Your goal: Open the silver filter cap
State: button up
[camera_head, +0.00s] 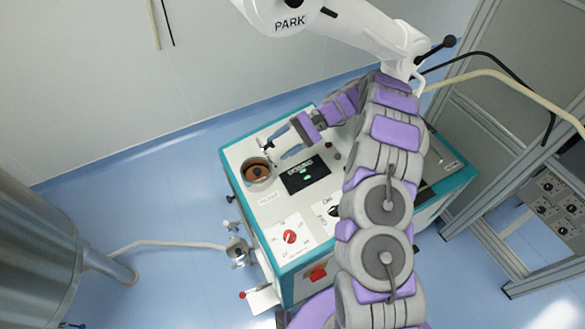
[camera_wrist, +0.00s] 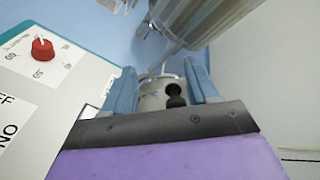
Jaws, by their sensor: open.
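The silver filter (camera_head: 257,172) is a short round metal housing at the left corner of the machine's top panel. Its round inside looks brown with a dark centre in the head view. A small dark and pale fitting shows at its far edge; I cannot tell whether this is the cap or its latch. My gripper (camera_head: 280,146) is open just beyond and right of the housing. In the wrist view my gripper (camera_wrist: 162,72) has its two blue fingers apart, with the silver housing (camera_wrist: 150,90) and a black knob (camera_wrist: 174,93) showing between them. Contact is unclear.
The teal-edged machine (camera_head: 283,258) carries a lit display (camera_head: 304,173) and a red knob (camera_head: 290,237) near the filter. A white arm (camera_head: 350,22) hangs above. A large steel vessel (camera_head: 38,265) stands left, and a grey frame (camera_head: 480,110) stands right.

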jog(key=s+d, duration=0.2)
jog(key=s, duration=0.7)
jog(key=shift+s+r, duration=0.4)
jog(key=shift+r, duration=0.05)
